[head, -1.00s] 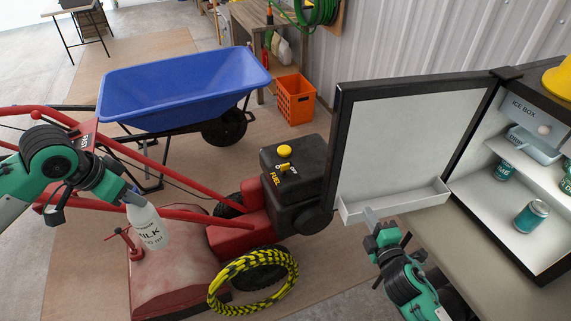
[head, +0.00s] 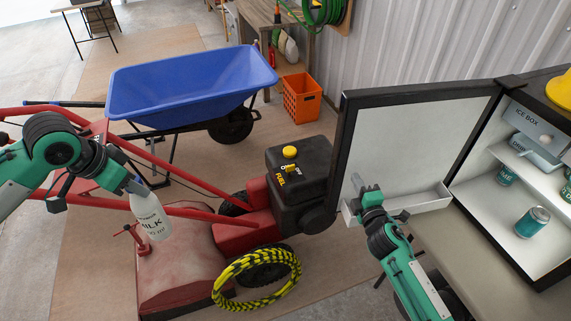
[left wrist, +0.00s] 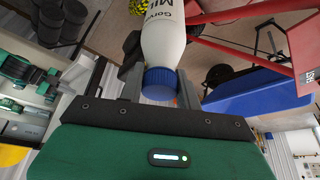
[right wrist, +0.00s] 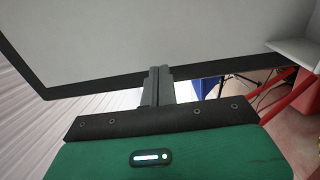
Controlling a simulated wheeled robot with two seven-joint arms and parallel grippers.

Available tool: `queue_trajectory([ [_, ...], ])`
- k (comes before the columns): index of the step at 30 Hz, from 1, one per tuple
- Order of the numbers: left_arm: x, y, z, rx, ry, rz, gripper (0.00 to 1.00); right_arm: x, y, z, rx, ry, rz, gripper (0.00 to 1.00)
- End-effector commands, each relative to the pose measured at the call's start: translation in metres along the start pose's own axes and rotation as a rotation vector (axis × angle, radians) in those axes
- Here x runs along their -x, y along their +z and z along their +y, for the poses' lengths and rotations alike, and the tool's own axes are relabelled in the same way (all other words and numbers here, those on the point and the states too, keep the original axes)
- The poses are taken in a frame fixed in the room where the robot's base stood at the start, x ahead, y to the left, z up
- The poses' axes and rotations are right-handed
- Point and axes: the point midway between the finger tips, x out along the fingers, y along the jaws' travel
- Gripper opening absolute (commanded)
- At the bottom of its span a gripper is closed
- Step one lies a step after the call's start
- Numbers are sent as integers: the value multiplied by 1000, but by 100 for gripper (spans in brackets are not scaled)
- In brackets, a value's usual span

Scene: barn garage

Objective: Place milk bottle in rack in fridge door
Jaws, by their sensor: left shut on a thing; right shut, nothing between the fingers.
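A white milk bottle (head: 151,217) hangs slightly tilted from my left gripper (head: 136,190), above the red machine's deck. The left wrist view shows the bottle (left wrist: 163,45) with its blue cap between the two fingers. The fridge door (head: 410,140) stands open, and a white rack (head: 425,201) runs along the bottom of its inner face. My right gripper (head: 366,190) is shut and empty in front of the door, close to the rack's left end. In the right wrist view its closed fingers (right wrist: 157,85) are in front of the door panel.
The open fridge (head: 520,190) holds several cans and an ice box (head: 533,126). A blue wheelbarrow (head: 190,85) and an orange crate (head: 301,98) stand behind.

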Motion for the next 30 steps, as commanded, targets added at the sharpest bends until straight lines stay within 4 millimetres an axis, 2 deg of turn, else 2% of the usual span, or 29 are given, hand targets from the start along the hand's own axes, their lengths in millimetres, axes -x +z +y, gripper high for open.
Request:
queue_trajectory([
  [3, 7, -3, 0, 0, -1, 2, 0, -16, 0, 2, -2, -1, -1, 0],
  [7, 9, -4, 0, 0, -1, 2, 0, -26, 0, 1, -1, -1, -1, 0],
  [23, 6, -3, 0, 0, -1, 2, 0, -34, 0, -1, -2, 1, -8, 0],
  [30, -17, 7, 0, 0, -1, 1, 0, -74, -4, -5, -5, 3, -99, 0],
])
